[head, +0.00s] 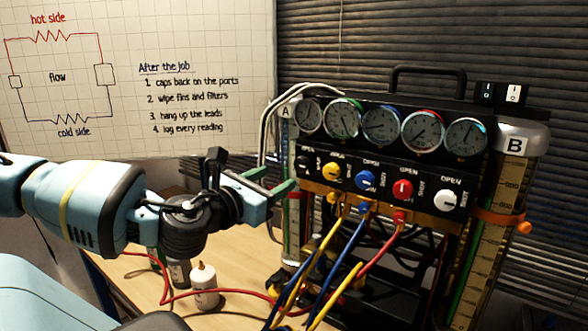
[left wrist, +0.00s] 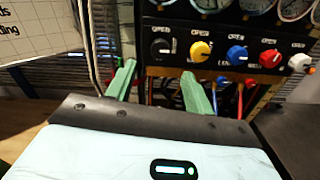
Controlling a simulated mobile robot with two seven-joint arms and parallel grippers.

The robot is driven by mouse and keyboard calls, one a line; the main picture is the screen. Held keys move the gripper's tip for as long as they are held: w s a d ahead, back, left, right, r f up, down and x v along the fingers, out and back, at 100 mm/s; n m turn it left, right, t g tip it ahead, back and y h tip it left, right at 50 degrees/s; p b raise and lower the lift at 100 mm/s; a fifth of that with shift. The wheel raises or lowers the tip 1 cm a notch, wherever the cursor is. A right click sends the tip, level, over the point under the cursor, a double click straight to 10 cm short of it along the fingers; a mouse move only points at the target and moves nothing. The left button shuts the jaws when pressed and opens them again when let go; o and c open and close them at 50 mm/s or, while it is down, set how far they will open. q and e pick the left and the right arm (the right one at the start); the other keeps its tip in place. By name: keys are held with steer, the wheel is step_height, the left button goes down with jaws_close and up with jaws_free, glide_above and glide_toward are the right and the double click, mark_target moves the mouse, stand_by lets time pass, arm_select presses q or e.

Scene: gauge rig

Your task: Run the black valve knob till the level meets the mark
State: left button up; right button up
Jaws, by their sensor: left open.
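The black valve knob (head: 304,162) is leftmost in the row on the gauge panel. It also shows in the left wrist view (left wrist: 160,48), above and between my finger tips. My left gripper (head: 284,180) is open and empty, its green fingers pointing at the panel just below and left of the black knob. It also shows in the left wrist view (left wrist: 158,72). Sight tube B (head: 508,190) stands at the right with an orange band (head: 500,218) around it and a green strip inside. Sight tube A (head: 292,235) is partly hidden behind my fingers. I cannot read either level exactly.
Yellow (head: 331,171), blue (head: 365,180), red (head: 402,190) and white (head: 444,199) knobs sit right of the black one, under several dials. Coloured hoses hang below. A white bottle (head: 204,287) stands on the wooden table (head: 238,252) under my arm.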

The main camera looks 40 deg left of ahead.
mark_target(299, 166)
arm_select(q)
steer(key=w, duration=0.1)
steer(key=w+b, duration=0.1)
steer(key=w, duration=0.3)
steer(key=shift+w+a+f, duration=0.1)
steer(key=shift+a+f, duration=0.2)
steer(key=shift+f, duration=0.1)
steer(key=shift+w+r+b, duration=0.15)
steer(key=shift+w+b, duration=0.2)
steer(key=shift+w, duration=0.65)
steer(key=shift+w+a+r+b, duration=0.15)
steer(key=shift+w+b, duration=0.1)
steer(key=shift+b, duration=0.05)
arm_select(e)
steer(key=shift+g, duration=0.5)
steer(key=s+f, duration=0.2)
steer(key=f, duration=0.1)
steer(key=shift+s+a, duration=0.35)
arm_select(q)
steer(key=c, duration=1)
arm_select(e)
steer(key=shift+d+f, duration=0.1)
steer(key=shift+d, duration=0.1)
